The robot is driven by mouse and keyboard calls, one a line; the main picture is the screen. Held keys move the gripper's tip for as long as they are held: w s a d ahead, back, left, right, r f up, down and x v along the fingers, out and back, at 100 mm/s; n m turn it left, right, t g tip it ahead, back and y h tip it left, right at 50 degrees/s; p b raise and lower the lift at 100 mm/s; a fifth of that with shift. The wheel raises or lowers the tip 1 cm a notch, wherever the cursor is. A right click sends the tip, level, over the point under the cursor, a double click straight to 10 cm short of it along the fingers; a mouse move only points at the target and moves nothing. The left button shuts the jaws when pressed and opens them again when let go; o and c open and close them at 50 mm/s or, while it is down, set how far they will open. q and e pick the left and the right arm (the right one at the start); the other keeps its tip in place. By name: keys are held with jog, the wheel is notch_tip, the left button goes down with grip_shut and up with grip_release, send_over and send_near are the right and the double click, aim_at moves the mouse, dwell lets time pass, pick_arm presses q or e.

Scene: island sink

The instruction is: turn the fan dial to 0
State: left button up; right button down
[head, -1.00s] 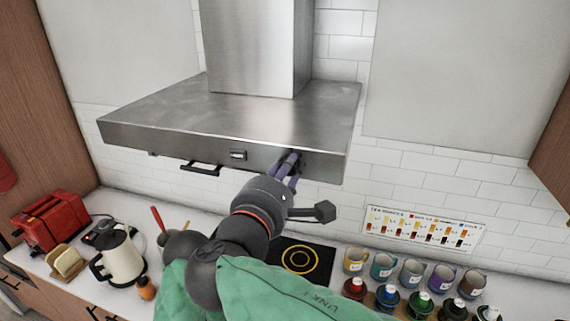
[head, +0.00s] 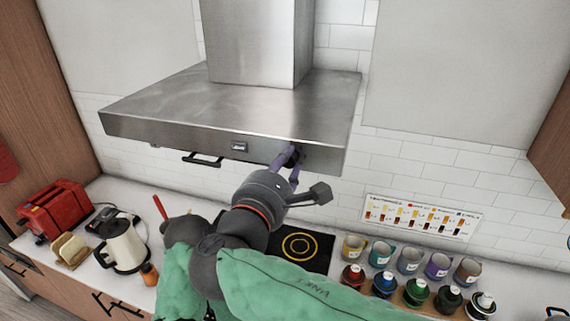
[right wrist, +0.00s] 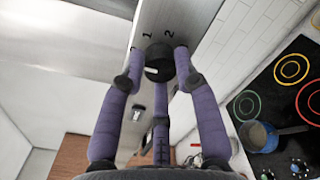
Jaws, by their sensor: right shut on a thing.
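The fan dial (right wrist: 159,62) is a dark round knob on the front face of the range hood (head: 190,136). My right gripper (right wrist: 158,68) is shut on the dial, with its purple fingers around it. A pale mark shows on the dial's face, and the digits 1 and 2 stand on the metal beside it. Which digit the dial is set to, I cannot tell. In the head view my right gripper (head: 288,160) is at the right part of the hood front and mostly covers the dial. My left gripper is not in view.
A small display (head: 239,147) and a black handle (head: 202,160) are on the hood, left of the dial. Below are a dark cooktop (head: 318,247), several mugs (head: 409,260) and bottles (head: 417,292), a kettle (head: 122,245) and a red toaster (head: 54,208).

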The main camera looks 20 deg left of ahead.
jog(key=c, duration=0.9)
grip_release()
jog(key=shift+f, duration=0.1)
jog(key=s, duration=1.2)
jog(key=shift+a, duration=0.4)
